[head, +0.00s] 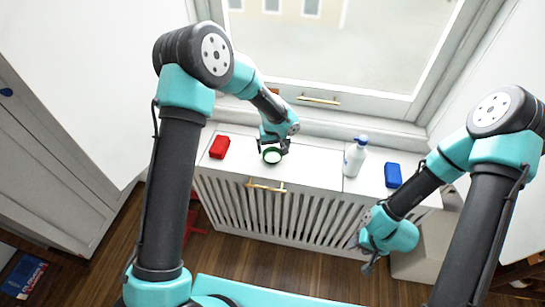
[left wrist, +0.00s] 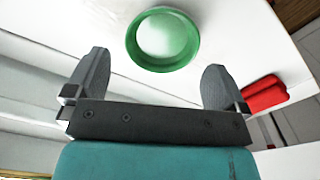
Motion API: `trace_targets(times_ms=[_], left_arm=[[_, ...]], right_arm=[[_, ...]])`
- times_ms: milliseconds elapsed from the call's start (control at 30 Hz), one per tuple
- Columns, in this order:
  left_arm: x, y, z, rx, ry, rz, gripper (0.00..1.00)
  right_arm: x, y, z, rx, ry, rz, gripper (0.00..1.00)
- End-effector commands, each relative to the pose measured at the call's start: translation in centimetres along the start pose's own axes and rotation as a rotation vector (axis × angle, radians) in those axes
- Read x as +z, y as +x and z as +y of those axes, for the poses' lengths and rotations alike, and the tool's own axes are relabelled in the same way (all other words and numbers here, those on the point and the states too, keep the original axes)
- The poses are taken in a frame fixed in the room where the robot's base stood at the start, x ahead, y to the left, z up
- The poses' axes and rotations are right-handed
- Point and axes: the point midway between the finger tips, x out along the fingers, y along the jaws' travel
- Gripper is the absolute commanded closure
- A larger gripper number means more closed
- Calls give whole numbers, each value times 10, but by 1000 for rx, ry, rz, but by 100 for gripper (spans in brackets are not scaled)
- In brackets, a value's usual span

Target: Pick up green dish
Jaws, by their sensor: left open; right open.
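The green dish (head: 272,156) is round with a pale inside and sits on the white cabinet top below the window. In the left wrist view the dish (left wrist: 162,40) lies just beyond my left gripper's fingertips, roughly between them. My left gripper (head: 272,147) is open and empty, right by the dish; its two fingers also show in the left wrist view (left wrist: 154,72). My right gripper (head: 368,258) is low at the right, in front of the cabinet and away from the dish; its fingers are small in the picture.
A red block (head: 219,147) lies left of the dish and also shows in the left wrist view (left wrist: 264,95). A white spray bottle with a blue top (head: 354,158) and a blue block (head: 393,175) stand to the right. The window sill runs behind the cabinet top.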

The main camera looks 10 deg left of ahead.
Motion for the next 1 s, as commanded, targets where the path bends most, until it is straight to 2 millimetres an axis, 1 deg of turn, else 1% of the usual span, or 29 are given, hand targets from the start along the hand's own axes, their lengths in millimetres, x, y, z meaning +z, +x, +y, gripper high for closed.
trace_targets(times_ms=[200, 333, 467, 867, 1000], left_arm=[[1, 30, -2, -1, 1, -3, 0], [1, 43, -2, -1, 0, -2, 0], [1, 47, -1, 0, 0, -1, 0], [1, 46, -1, 0, 0, -1, 0], [1, 46, -1, 0, 0, -1, 13]], right_arm=[[0, 0, 0, 0, 0, 0, 57], [0, 0, 0, 0, 0, 0, 57], [0, 0, 0, 0, 0, 0, 57], [0, 0, 0, 0, 0, 0, 57], [0, 0, 0, 0, 0, 0, 57]])
